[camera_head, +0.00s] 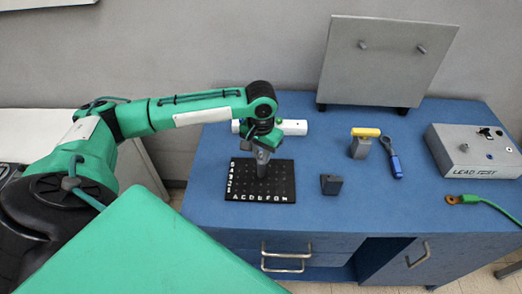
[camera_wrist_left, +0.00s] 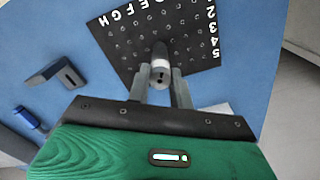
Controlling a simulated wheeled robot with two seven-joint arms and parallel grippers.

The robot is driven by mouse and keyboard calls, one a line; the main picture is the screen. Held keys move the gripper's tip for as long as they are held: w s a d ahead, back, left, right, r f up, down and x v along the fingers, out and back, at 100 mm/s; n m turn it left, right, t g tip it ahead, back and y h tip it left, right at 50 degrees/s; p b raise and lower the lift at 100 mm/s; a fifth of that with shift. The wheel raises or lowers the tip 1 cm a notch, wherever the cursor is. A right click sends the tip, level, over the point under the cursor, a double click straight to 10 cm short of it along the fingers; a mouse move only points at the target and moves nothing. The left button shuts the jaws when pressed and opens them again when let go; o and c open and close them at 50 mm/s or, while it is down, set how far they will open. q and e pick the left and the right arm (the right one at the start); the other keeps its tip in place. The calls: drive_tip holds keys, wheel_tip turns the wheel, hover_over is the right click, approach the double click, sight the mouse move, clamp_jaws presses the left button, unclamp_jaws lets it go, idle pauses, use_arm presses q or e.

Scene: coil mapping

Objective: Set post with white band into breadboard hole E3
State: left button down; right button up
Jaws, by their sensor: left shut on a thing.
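The black breadboard (camera_head: 283,190) lies on the blue bench top, with white letters along its near edge and numbers along its left edge. It also shows in the left wrist view (camera_wrist_left: 125,52). My left gripper (camera_head: 262,170) points down over the board's middle. In the left wrist view its fingers (camera_wrist_left: 160,92) are shut on the post with a white band (camera_wrist_left: 160,65). The post stands about upright over the board; its lower end is hidden, so I cannot tell whether it is in a hole, or which one. My right gripper is not in view.
A white bar (camera_head: 293,127) lies behind the board. A dark grey slotted block (camera_head: 331,185) stands right of it. Further right are a yellow-topped block (camera_head: 365,133), a blue-handled tool (camera_head: 395,165), a grey lead-test box (camera_head: 470,148) and a green lead (camera_head: 490,204). A grey panel (camera_head: 385,65) stands behind.

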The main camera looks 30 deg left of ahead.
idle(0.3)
use_arm(q)
drive_tip(key=shift+f+p, duration=0.25)
drive_tip(key=shift+p, duration=0.05)
drive_tip(key=shift+f, duration=0.25)
idle(0.6)
drive_tip(key=m, duration=0.5)
drive_tip(key=shift+s, duration=0.1)
drive_tip(key=c, duration=1.2)
unclamp_jaws()
drive_tip(key=shift+o, duration=0.2)
